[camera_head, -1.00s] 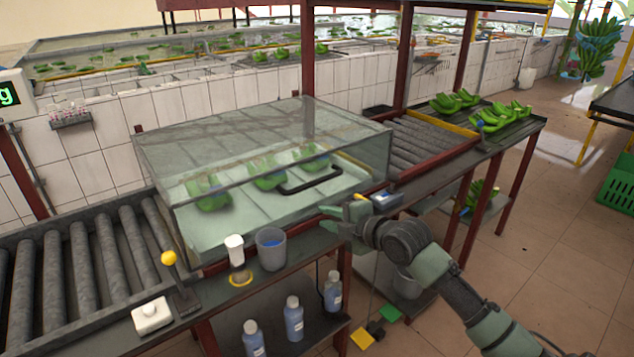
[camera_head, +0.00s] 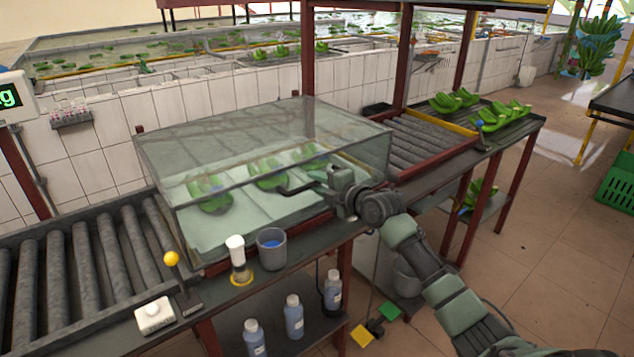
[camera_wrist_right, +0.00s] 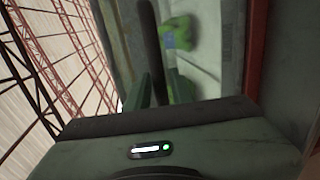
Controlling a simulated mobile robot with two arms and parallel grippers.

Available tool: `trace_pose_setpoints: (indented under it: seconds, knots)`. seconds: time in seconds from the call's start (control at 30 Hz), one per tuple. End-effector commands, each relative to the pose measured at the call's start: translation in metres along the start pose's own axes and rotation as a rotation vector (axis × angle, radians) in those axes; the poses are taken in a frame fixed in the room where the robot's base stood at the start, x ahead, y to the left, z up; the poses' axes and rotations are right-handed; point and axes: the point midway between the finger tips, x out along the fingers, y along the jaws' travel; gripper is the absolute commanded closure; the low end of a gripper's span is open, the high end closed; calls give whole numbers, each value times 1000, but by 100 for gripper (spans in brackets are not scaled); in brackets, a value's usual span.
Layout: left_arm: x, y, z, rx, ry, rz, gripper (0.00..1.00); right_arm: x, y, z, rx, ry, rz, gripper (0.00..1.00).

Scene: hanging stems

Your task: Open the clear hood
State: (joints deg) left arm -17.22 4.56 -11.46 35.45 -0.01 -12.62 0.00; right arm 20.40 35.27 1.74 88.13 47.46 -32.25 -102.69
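The clear hood (camera_head: 262,140) is a see-through box on the bench, with its lid down. Its dark bar handle (camera_head: 290,188) is on the sloping front; the bar also shows in the right wrist view (camera_wrist_right: 150,35). My right gripper (camera_head: 328,180) is at the handle's right end. In the right wrist view its two fingers (camera_wrist_right: 159,90) lie on either side of the bar, close to it; whether they press on it is unclear. Green banana clusters (camera_head: 268,172) lie under the hood. My left gripper is not in view.
A grey cup (camera_head: 271,247) and a white-capped bottle (camera_head: 237,255) stand on the front ledge. A yellow-knobbed lever (camera_head: 172,260) is left of them. Roller conveyors flank the hood (camera_head: 85,270). More bananas (camera_head: 500,117) lie on the right. Open floor (camera_head: 545,240) is at right.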

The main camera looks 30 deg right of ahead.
Motion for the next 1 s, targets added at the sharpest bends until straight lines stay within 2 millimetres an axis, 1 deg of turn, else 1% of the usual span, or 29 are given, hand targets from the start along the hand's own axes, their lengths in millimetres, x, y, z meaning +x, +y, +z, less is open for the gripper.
trace_pose_setpoints:
  seconds: [0.1,0.13,0.17,0.2,1.0]
  knots:
    - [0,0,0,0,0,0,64,0,0,0,0,0,0,77]
    - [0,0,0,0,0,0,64,0,0,0,0,0,0,80]
    - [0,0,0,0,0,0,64,0,0,0,0,0,0,89]
    - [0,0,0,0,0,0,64,0,0,0,0,0,0,100]
    - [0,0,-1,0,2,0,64,0,-1,0,0,0,-3,100]
